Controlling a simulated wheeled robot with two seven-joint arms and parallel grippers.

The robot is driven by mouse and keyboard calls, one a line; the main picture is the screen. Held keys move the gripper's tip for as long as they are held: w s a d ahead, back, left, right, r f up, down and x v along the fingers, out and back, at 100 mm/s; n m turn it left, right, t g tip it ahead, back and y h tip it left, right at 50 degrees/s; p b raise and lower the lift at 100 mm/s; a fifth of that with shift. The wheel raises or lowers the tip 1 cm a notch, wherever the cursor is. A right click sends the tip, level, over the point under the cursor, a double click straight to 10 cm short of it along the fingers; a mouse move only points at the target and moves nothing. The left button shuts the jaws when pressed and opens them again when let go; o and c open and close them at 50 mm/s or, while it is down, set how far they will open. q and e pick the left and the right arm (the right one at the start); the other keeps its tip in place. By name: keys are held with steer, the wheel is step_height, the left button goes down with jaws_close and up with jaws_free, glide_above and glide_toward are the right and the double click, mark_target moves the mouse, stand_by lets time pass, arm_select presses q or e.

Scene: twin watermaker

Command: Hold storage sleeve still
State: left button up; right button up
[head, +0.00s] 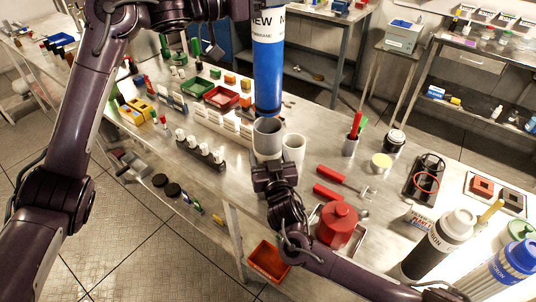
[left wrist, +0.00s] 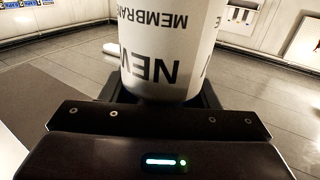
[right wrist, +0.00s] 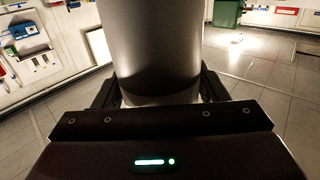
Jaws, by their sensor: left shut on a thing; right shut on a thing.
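The storage sleeve is a grey open-topped cylinder (head: 268,140) standing upright on the bench. My right gripper (head: 272,168) is shut on it from the near side; the sleeve (right wrist: 152,50) fills the middle of the right wrist view. A new membrane (head: 268,75), blue with a white label marked NEW, hangs upright with its lower end at the sleeve's mouth. I cannot tell whether that end is inside the sleeve. My left gripper, out of the head view at the top, is shut on the white labelled part (left wrist: 165,50), seen in the left wrist view.
Red-handled tools (head: 340,175) and a red canister (head: 337,224) lie to the right.

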mark_target(276, 75)
arm_select(q)
steer(key=shift+r, duration=0.1)
steer(key=shift+c, duration=0.5)
steer(key=shift+f, duration=1.6)
steer(key=shift+c, duration=0.2)
steer(key=shift+f, duration=6.65)
